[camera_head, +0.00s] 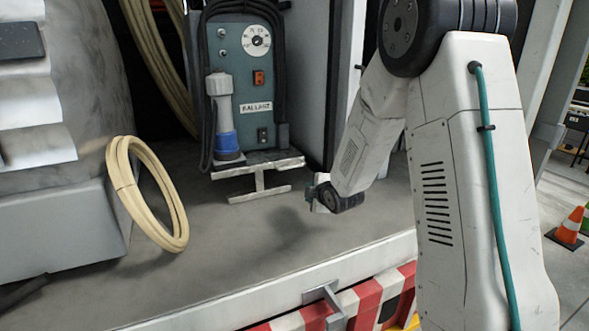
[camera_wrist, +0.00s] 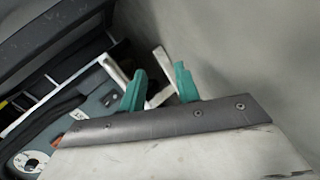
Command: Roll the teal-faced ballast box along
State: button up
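The ballast box (camera_head: 240,100) stands on the truck floor at the back, with a teal face, a dial, an orange switch and a BALLAST label. A pale T-shaped bar (camera_head: 258,180) juts out low in front of it. In the wrist view the box's face (camera_wrist: 45,140) is tilted at lower left, partly hidden by my wrist. My gripper (camera_head: 316,194) is to the right of the bar in the head view. In the wrist view its teal fingers (camera_wrist: 160,82) are apart, with the pale bar (camera_wrist: 158,72) showing beyond and between them. I see nothing clearly held.
A coiled cream hose (camera_head: 148,195) leans at left by a large grey housing (camera_head: 60,230). A blue-and-white plug (camera_head: 224,115) hangs on the box's left. The truck bed's pale edge (camera_head: 270,300) runs along the front. The floor between hose and gripper is clear.

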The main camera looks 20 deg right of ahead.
aim_at(294, 167)
notch_tip(294, 167, up, 6)
jog(key=w+a+n+t, duration=0.1)
jog(key=w+n+t, duration=0.2)
jog(key=shift+n+y, duration=0.3)
jog(key=x, duration=0.7)
jog(key=shift+w, duration=0.15)
grip_shut()
